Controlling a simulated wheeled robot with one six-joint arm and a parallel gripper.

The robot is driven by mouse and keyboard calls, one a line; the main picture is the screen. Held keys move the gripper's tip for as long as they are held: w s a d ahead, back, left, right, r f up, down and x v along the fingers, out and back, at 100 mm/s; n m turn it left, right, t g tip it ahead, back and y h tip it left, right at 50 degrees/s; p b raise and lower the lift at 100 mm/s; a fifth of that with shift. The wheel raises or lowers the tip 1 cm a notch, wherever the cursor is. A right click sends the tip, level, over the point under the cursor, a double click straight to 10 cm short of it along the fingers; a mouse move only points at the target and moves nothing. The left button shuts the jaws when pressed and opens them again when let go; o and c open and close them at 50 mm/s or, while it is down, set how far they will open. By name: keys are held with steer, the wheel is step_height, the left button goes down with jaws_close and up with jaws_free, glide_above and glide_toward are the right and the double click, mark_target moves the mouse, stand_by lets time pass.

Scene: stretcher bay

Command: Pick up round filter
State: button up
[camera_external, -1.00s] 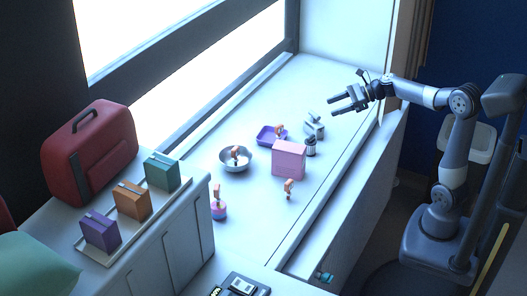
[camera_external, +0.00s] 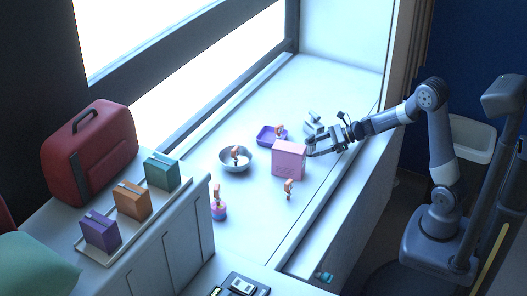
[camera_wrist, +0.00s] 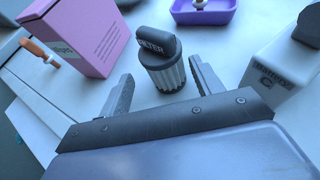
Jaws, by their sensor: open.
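The round filter (camera_wrist: 161,62) is a small upright cylinder with a dark cap marked "FILTER" and a pale ribbed body. It stands on the white counter in the wrist view. My gripper (camera_wrist: 158,82) is open, one finger to the left of the filter and one to the right, with the filter just beyond and partly between the fingertips. I cannot tell whether either finger touches it. In the external view my gripper (camera_external: 316,148) is low over the counter beside the pink box and hides most of the filter.
The pink box (camera_wrist: 81,34) stands close to the left of the filter. A white container with a dark cap (camera_wrist: 284,65) stands to the right. A purple tray (camera_wrist: 222,14) lies behind. A metal bowl (camera_external: 235,160) and several orange-tagged items are farther left on the counter.

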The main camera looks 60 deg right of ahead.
steer(key=x, duration=0.5)
steer(key=shift+w+d+r, duration=0.2)
steer(key=shift+w+d, duration=0.05)
